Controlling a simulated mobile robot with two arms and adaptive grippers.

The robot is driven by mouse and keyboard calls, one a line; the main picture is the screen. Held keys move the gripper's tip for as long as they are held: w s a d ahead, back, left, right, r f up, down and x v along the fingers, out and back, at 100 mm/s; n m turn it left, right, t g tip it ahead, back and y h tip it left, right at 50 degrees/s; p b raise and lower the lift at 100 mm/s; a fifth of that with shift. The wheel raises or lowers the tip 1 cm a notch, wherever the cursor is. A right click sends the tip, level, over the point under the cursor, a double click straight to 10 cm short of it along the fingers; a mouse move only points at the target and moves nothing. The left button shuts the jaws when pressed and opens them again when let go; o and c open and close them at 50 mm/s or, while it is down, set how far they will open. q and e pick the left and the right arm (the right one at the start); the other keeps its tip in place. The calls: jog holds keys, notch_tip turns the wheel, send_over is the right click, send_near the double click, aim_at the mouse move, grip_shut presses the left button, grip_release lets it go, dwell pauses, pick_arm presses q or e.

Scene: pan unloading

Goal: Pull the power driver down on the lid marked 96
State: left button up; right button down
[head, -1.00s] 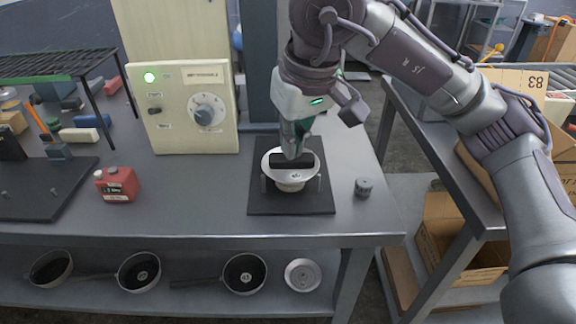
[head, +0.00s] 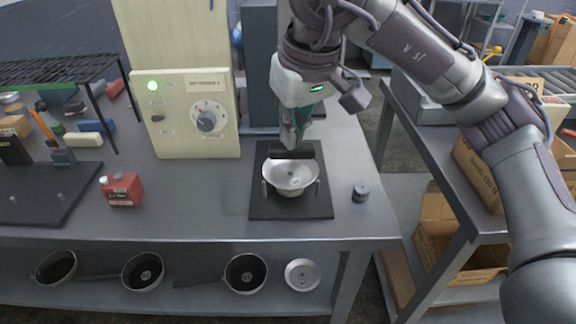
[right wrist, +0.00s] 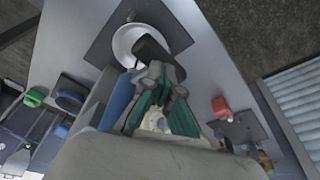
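A pale metal pan (head: 290,188) stands on a black square mat (head: 262,207) on the bench. A pale round lid with a small dark mark sits in it; I cannot read the mark. My right gripper (head: 294,143) points down over it, its fingertips at a dark bar (head: 306,153) that looks like the power driver's handle. The bar is above the pan's back rim. In the right wrist view, the fingers (right wrist: 164,82) appear closed on this dark bar (right wrist: 150,47), which covers part of the pan (right wrist: 124,46). My left gripper is out of view.
A control box (head: 182,112) with a dial and green light stands left of a grey column (head: 260,70). A red can (head: 121,188) and a small grey knob (head: 361,191) flank the mat. Several pans and a pale disc (head: 302,275) lie on the lower shelf.

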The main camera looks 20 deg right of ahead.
jog(key=shift+r+p, duration=0.4)
jog(key=shift+r, duration=0.35)
jog(key=shift+r+p, duration=0.9)
jog(key=shift+r, duration=0.35)
notch_tip(320, 180, up, 19)
jog(key=p, duration=1.6)
jog(key=shift+f, duration=0.15)
jog(key=shift+f, duration=0.1)
